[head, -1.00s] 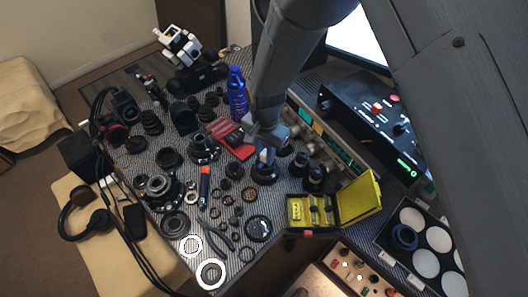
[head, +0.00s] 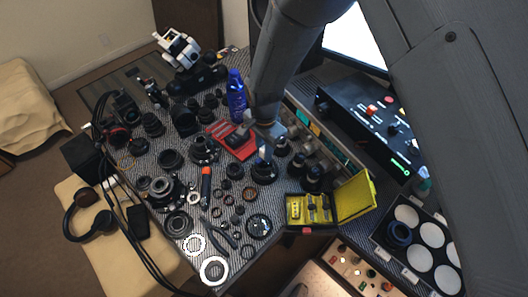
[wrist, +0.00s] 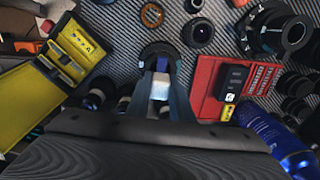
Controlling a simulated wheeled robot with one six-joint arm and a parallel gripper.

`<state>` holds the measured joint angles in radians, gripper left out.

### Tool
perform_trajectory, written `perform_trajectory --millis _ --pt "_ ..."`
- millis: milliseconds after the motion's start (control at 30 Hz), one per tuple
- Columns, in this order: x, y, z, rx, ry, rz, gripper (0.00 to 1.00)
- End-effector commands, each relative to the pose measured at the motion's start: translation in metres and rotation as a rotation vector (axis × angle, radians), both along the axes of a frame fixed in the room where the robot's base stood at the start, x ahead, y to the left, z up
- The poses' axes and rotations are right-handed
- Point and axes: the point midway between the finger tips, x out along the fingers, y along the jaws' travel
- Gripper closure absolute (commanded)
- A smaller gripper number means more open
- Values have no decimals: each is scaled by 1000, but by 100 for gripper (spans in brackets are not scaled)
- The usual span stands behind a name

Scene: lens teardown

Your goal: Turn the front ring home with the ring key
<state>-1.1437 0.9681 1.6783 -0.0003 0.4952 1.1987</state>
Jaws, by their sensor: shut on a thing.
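My gripper (wrist: 160,88) is shut on the ring key (wrist: 162,66), a small tool with a blue part showing between the fingers. In the head view my gripper (head: 265,146) points down over the bench. Below the key is a dark round lens barrel (wrist: 158,50); it also shows in the head view (head: 264,174), standing on the ribbed mat. The key's lower end is at or just over the barrel's top. The fingers and key cover much of the barrel, so the front ring and the key's fit in it cannot be made out.
The open yellow case (head: 310,209) stands right of the barrel and the red case (head: 240,148) behind it to the left. A blue bottle (head: 236,98) stands farther back. Several lens parts crowd the mat. Dark cylinders (head: 314,178) stand close on the right.

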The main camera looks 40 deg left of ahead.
Motion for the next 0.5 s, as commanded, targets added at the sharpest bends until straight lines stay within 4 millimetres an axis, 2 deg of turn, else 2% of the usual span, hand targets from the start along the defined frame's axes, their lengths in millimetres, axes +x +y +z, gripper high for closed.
perform_trajectory --millis 500 --pt "0 0 7 1 0 0 100"
